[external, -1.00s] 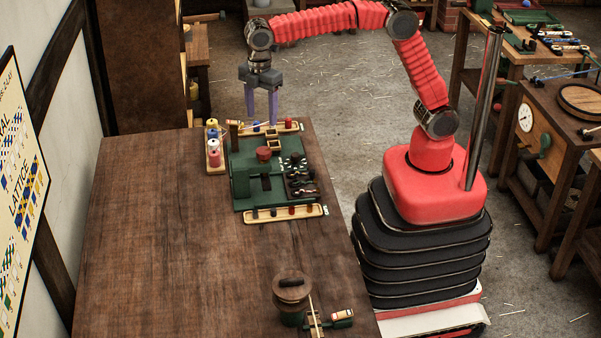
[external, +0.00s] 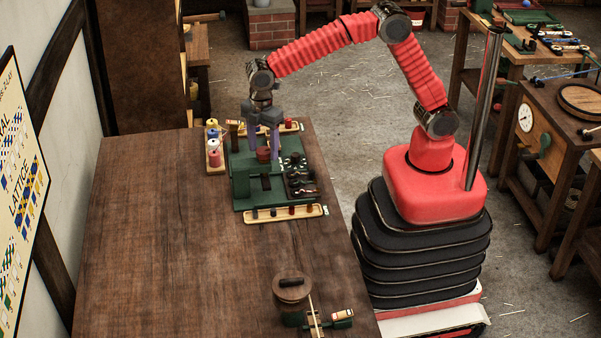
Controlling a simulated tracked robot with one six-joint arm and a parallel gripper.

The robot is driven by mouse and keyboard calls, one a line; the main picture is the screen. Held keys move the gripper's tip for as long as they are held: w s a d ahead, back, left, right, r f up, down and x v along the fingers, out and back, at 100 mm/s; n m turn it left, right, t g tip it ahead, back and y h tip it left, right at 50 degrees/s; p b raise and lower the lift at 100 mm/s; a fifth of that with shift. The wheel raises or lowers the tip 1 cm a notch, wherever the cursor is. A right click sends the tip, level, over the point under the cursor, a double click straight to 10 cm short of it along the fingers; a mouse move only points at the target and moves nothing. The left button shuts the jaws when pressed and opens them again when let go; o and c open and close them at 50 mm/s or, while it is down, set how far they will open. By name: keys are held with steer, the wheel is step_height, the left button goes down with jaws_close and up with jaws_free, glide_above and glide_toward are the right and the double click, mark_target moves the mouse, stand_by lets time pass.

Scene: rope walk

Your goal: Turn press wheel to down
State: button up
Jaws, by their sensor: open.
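The dark red round wheel (external: 263,154) stands on top of the green press block (external: 242,187) at the far end of the bench; it looks like the press wheel. My gripper (external: 263,157) points straight down over it. Its two purple-grey fingers are open, one to the left and one to the right of the wheel. I cannot tell whether the fingers touch it. Any mark for the wheel's position is too small to read.
A rack of spools (external: 213,145) stands left of the press. A wooden tray with pegs (external: 285,214) lies in front, another behind. Small dark levers (external: 302,187) are at the right. A wooden drum (external: 291,286) stands near the front edge. The bench's left side (external: 160,230) is clear.

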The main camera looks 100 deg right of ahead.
steer(key=c, duration=1.1)
steer(key=shift+o, duration=0.2)
